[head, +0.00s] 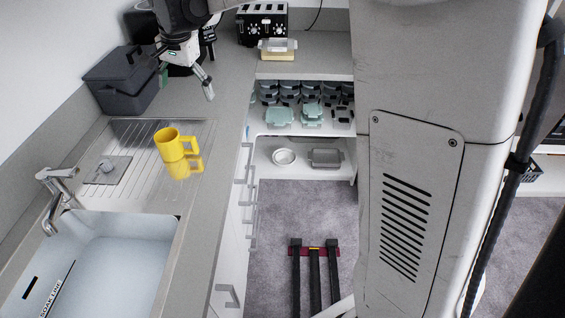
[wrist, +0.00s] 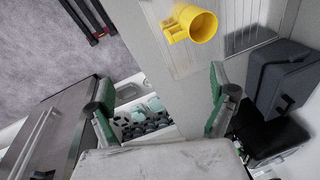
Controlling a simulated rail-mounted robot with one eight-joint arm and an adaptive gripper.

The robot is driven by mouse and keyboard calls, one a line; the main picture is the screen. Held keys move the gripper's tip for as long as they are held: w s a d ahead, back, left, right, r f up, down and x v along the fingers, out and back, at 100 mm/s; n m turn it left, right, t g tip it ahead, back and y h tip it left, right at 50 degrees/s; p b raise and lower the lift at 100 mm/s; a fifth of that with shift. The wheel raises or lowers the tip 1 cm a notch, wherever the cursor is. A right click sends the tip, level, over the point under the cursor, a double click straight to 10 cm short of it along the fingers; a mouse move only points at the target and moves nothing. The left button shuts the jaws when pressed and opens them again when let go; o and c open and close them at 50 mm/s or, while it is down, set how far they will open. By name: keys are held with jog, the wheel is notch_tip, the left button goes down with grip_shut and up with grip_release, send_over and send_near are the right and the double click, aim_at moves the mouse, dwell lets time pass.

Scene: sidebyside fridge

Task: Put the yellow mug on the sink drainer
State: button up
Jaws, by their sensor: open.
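The yellow mug (head: 170,143) stands on the ribbed metal sink drainer (head: 128,190), near its right side, with its handle pointing right. A yellow reflection shows in the metal just below it. The mug also shows in the wrist view (wrist: 201,27) at the top, on the drainer (wrist: 246,35), with its handle to the left. My gripper (head: 186,80) is open and empty, above the counter beyond the drainer and apart from the mug. In the wrist view my gripper's green-padded fingers (wrist: 162,90) are spread wide with nothing between them.
The sink basin (head: 105,262) and tap (head: 57,190) lie in front of the drainer. A dark grey bin (head: 122,85) stands at the back left. A toaster (head: 262,22) and a butter dish (head: 277,49) are at the back. Open shelves hold several containers (head: 279,116).

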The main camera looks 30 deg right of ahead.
jog(key=s+d+r+n+t, duration=0.1)
jog(key=s+d+r+n, duration=0.2)
jog(key=s, duration=0.7)
jog(key=s+d+f+n+t, duration=0.2)
jog(key=s+d+f, duration=0.1)
jog(key=s, duration=0.8)
jog(key=s+d+f+n+t, duration=0.1)
jog(key=s+d+f+n, duration=0.2)
jog(key=s, duration=0.8)
jog(key=shift+d+f+t, duration=0.15)
jog(key=shift+d+t, duration=0.25)
jog(key=shift+d, duration=0.5)
jog(key=shift+s+f, duration=0.1)
jog(key=shift+f, duration=0.05)
notch_tip(320, 180, down, 6)
jog(key=b, duration=0.6)
